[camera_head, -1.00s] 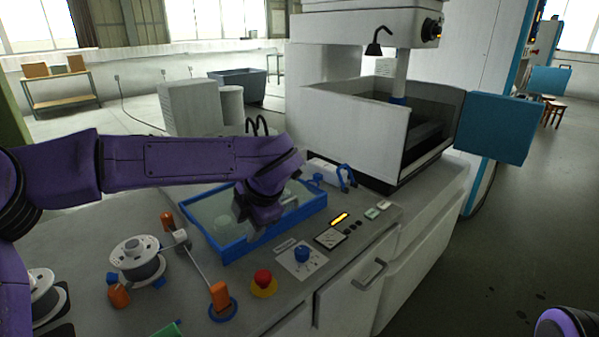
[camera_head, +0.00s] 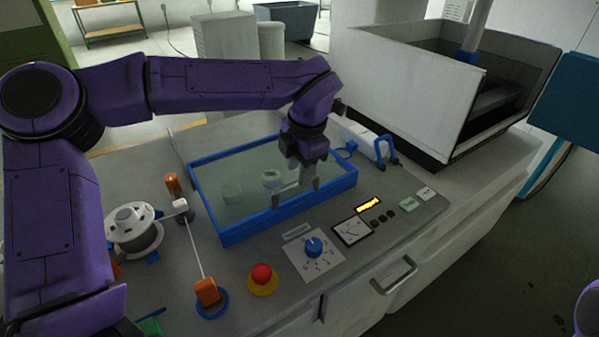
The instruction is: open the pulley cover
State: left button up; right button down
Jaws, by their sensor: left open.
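The pulley cover (camera_head: 232,170) is a clear panel in a blue frame on the machine top, in the middle of the head view. It lies flat and looks closed. Pale round pulleys show through it. A pale grey bar, perhaps its handle, stands near its front edge, partly hidden by my gripper. My left gripper (camera_head: 303,178) reaches in from the left over the front right part of the cover, fingers pointing down, open. I cannot tell whether the fingers touch the bar. Only a purple piece of my right arm shows at the lower right edge; its gripper is out of view.
In front of the cover are a red stop button (camera_head: 262,277), a blue knob (camera_head: 313,245) and a lit display (camera_head: 368,205). A wire spool (camera_head: 135,232) and orange-topped posts stand left. A blue hose (camera_head: 387,150) and a white-walled tank (camera_head: 415,85) are behind right.

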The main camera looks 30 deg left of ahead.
pick_arm(q)
jog(key=f, duration=0.3)
jog(key=shift+w+a, duration=0.2)
jog(key=shift+w, duration=0.15)
jog(key=shift+s, duration=0.1)
grip_shut()
jog(key=shift+a+r+p, duration=0.15)
jog(key=shift+a+p, duration=0.1)
jog(key=shift+p, duration=0.05)
jog(key=w+a+p, duration=0.1)
jog(key=a, duration=0.2)
jog(key=w+a+p, duration=0.4)
jog(key=a, duration=0.1)
jog(key=shift+w+a+r, duration=0.15)
jog(key=shift+a+r, duration=0.15)
jog(key=p, duration=0.5)
send_over(251, 143)
jog(key=shift+f, duration=0.4)
jog(key=shift+w+r, duration=0.1)
jog(key=shift+a+r, duration=0.1)
